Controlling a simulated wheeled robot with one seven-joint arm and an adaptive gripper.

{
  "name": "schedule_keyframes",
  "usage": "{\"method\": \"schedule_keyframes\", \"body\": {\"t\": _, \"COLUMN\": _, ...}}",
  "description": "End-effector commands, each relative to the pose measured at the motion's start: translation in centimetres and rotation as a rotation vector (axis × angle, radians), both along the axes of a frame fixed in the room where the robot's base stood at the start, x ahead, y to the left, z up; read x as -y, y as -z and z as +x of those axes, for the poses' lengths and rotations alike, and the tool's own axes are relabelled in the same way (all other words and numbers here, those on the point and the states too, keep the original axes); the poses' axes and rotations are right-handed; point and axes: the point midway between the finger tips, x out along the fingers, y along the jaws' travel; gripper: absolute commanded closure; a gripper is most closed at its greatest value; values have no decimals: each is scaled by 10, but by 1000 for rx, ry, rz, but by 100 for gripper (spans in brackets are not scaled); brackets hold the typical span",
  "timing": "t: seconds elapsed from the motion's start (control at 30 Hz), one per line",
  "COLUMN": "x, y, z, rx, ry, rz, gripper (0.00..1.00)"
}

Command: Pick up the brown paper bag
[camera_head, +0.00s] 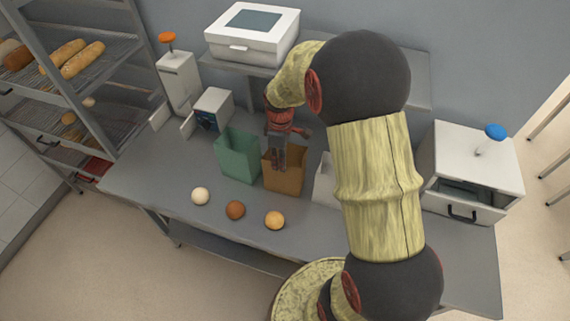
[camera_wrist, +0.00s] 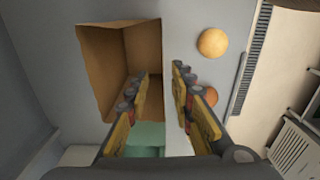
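The brown paper bag (camera_head: 287,181) stands upright and open-topped on the grey table, right of the green bag (camera_head: 238,156). My gripper (camera_head: 278,164) points down at the brown bag's top and hides part of its opening. In the wrist view, the brown bag (camera_wrist: 102,75) shows its open mouth. My gripper (camera_wrist: 160,75) is open there, with one finger over the mouth and the other beyond the rim on the buns' side. The rim lies between the fingers, and I cannot tell if either touches it.
A pale bun (camera_head: 200,196), a brown bun (camera_head: 235,210) and a yellow bun (camera_head: 275,220) lie along the front edge. A white bag (camera_head: 325,182) is partly hidden by my arm. A white scale-like box (camera_head: 252,35) sits on the back shelf; a white oven-like box (camera_head: 470,170) stands right.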

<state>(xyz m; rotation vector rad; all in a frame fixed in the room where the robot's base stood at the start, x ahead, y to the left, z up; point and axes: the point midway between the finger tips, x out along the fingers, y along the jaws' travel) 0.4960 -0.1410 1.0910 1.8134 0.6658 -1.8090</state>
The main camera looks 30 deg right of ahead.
Motion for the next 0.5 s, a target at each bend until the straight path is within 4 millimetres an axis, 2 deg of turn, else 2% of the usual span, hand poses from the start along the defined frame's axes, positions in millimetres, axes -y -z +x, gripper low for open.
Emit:
{"method": "schedule_keyframes", "body": {"t": 0.37, "x": 0, "y": 37, "z": -2, "rx": -6, "ry": -6, "rz": 2, "gripper": 76}}
{"method": "schedule_keyframes", "body": {"t": 0.5, "x": -1, "y": 57, "z": -4, "rx": -7, "ry": -6, "rz": 2, "gripper": 76}}
